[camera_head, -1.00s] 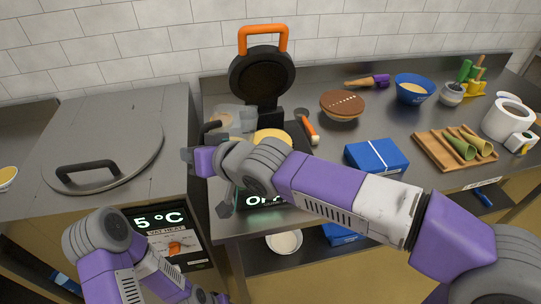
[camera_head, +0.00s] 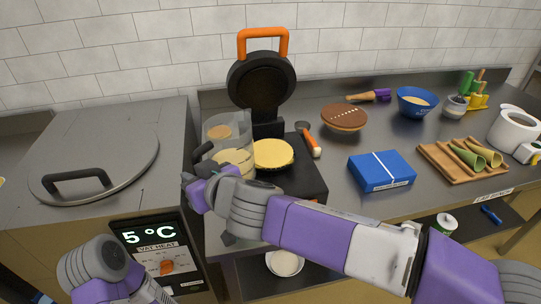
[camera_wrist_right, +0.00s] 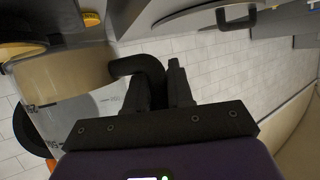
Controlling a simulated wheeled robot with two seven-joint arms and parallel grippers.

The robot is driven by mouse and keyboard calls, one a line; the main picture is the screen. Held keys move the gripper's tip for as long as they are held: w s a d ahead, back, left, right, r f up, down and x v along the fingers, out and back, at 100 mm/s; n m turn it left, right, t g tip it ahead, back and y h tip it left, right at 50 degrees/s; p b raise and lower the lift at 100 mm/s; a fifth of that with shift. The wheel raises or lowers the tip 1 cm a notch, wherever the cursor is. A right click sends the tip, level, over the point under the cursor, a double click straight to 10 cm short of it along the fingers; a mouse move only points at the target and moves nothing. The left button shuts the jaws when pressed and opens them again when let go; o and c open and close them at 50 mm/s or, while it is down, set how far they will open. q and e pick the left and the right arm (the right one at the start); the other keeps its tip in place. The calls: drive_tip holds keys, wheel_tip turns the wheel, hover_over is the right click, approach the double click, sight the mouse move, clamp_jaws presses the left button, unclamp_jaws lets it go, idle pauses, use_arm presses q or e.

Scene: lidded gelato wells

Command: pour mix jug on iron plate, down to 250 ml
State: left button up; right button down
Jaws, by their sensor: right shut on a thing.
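My left gripper is out of view; only that arm shows at the lower left.
A clear tub (camera_head: 215,122) is behind the jug. A blue box (camera_head: 381,170), brown round dish (camera_head: 344,117) and cone board (camera_head: 445,166) are farther right. A lidded well (camera_head: 100,160) is at left.

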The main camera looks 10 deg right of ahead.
drive_tip(key=s+a+r, duration=0.4)
idle(0.5)
drive_tip(key=shift+s+a, duration=0.1)
